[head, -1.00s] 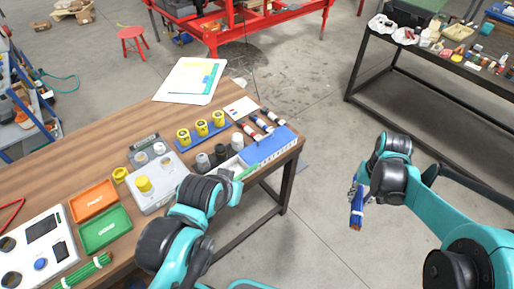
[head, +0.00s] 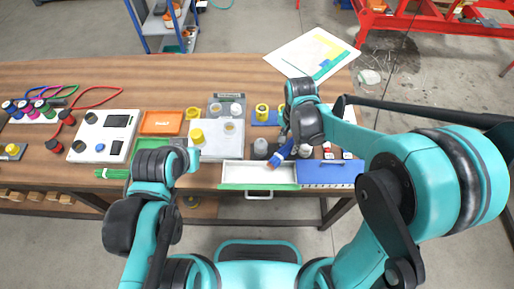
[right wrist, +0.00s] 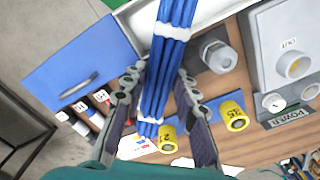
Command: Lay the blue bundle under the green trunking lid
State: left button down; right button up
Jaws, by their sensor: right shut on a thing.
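The blue bundle (head: 281,155) is a sheaf of blue strands, gripped in my right gripper (head: 287,141) above the back part of the white trunking (head: 232,172). In the right wrist view the bundle (right wrist: 172,45) runs lengthwise between the two fingers of the right gripper (right wrist: 157,84). The green trunking lid (head: 235,187) shows as a thin strip along the trunking's front edge. The trunking's inside shows white and open from above. I cannot tell whether the bundle touches it. My left arm is over the table's left part; its fingers are hidden.
A blue box with a handle (head: 325,174) adjoins the trunking on the right. Grey glands (head: 261,147) and yellow parts (head: 262,112) stand behind. A grey box (head: 216,140) and orange tray (head: 161,123) lie left. A green bundle (head: 112,173) lies at the front left.

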jog(key=s+a+r+m+p, duration=0.15)
jog(key=s+a+m, duration=0.25)
jog(key=a+m, duration=0.5)
jog(key=b, duration=0.5)
send_over(259, 176)
jog(key=shift+m, duration=0.4)
notch_tip(259, 176, down, 8)
jog(key=shift+f, duration=0.1)
jog(key=shift+f+b, duration=2.15)
jog(key=shift+f, duration=0.15)
jog(key=shift+f, duration=0.1)
